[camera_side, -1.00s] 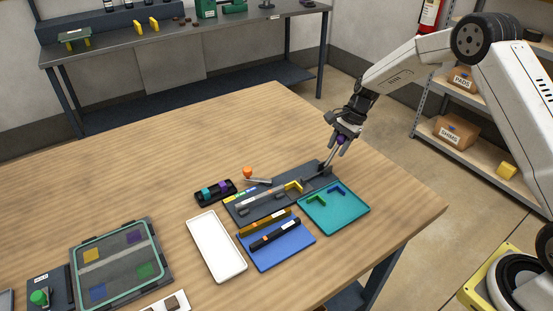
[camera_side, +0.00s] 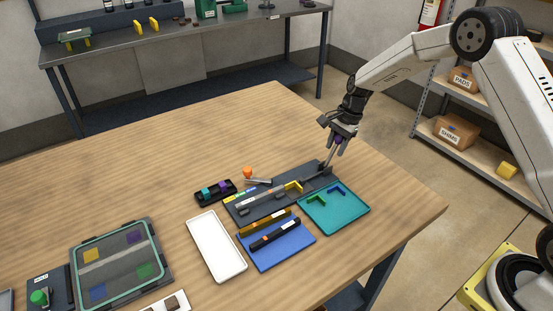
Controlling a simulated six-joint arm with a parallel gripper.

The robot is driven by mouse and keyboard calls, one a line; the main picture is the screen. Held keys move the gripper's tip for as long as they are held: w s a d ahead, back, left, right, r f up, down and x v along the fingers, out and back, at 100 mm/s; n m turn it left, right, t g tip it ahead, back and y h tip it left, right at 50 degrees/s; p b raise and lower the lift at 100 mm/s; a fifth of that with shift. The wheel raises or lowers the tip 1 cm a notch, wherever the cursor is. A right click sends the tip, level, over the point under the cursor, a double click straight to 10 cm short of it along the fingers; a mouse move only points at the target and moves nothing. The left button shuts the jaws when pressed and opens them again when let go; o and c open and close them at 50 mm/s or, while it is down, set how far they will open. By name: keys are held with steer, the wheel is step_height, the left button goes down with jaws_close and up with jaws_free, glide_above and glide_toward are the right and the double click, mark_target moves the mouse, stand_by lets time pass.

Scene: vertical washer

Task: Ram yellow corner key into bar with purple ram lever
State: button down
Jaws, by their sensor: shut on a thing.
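The yellow corner key (camera_side: 294,187) sits on the dark grey fixture, at the right end of a grey bar (camera_side: 262,199). Whether it is seated in the bar is too small to tell. The ram lever (camera_side: 329,154) stands tilted at the right end of the fixture (camera_side: 322,180). My gripper (camera_side: 339,139) is shut on the lever's upper end; its purple knob is mostly hidden by the fingers.
A teal tray (camera_side: 349,219) holds a green and a blue corner key. A blue tray (camera_side: 281,260) holds dark and yellow-brown bars. A white tray (camera_side: 217,247), a small black holder (camera_side: 203,201) and an orange-topped item (camera_side: 247,172) stand nearby.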

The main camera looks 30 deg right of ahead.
mark_target(326, 161)
steer(key=a+h, duration=0.2)
steer(key=h, duration=0.1)
steer(key=shift+a+r+h, duration=0.15)
steer(key=shift+r+h, duration=0.15)
steer(key=shift+r, duration=0.1)
steer(key=shift+a+h, duration=0.8)
steer(key=shift+h, duration=0.4)
steer(key=h, duration=0.1)
steer(key=a+h, duration=0.1)
steer(key=shift+a+f+h, duration=0.15)
steer(key=shift+a+h, duration=0.15)
steer(key=shift+a+f+h, duration=0.2)
steer(key=shift+a+h, duration=0.25)
steer(key=shift+h, duration=0.3)
steer(key=shift+a+f+h, duration=0.2)
steer(key=shift+a+h, duration=0.2)
steer(key=shift+h, duration=0.35)
steer(key=shift+c, duration=1.7)
jaws_free()
steer(key=shift+a, duration=0.1)
steer(key=shift+o, duration=0.3)
